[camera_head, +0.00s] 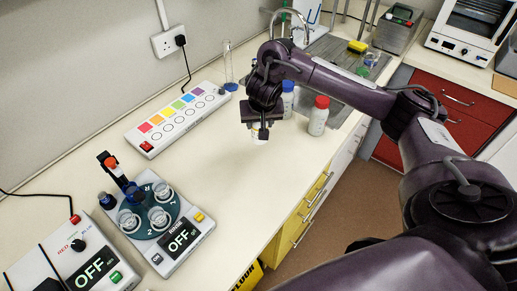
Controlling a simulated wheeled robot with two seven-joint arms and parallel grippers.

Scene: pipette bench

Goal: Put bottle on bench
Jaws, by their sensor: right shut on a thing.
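My right gripper (261,127) is over the middle of the bench (230,152), pointing down. It is shut on a small pale bottle (260,138), of which only a little shows below the fingers. I cannot tell whether this bottle touches the bench. A white bottle with a red cap (318,118) stands upright to the right of the gripper. A white bottle with a blue cap (287,99) stands just behind the gripper, partly hidden by it. My left gripper is not in view.
A strip with coloured squares (177,119) lies left of the gripper, with a glass cylinder (229,68) behind it. A round-plate device (157,222) holding glass beakers stands at front left. The sink (335,48) is behind. Bare bench lies in front of the gripper.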

